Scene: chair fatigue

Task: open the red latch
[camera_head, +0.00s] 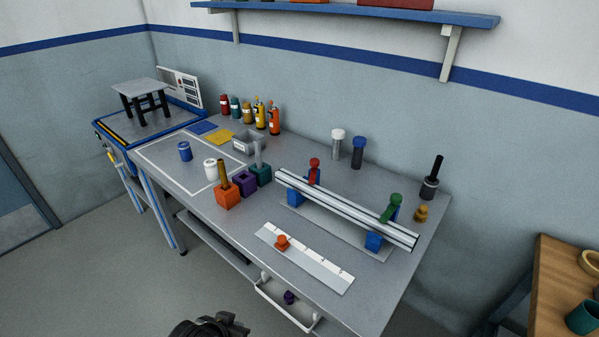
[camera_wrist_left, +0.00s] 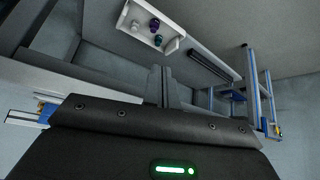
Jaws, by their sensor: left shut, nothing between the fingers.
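The red latch (camera_head: 314,172) stands upright at the left end of a silver rail (camera_head: 345,208) on the grey workbench. A green latch (camera_head: 391,207) sits near the rail's right end and leans over. My left gripper (camera_wrist_left: 164,84) shows in the left wrist view with its fingers together and nothing between them. It is away from the red latch, which I cannot make out in that view. A black part of mine (camera_head: 210,327) shows at the bottom edge of the head view; I cannot tell which part. My right gripper is not in view.
Orange (camera_head: 228,194), purple and green blocks stand left of the rail. A white strip (camera_head: 318,267) with an orange knob lies in front of it. An open white tray (camera_head: 284,305) juts from the bench's front; it also shows in the wrist view (camera_wrist_left: 176,48).

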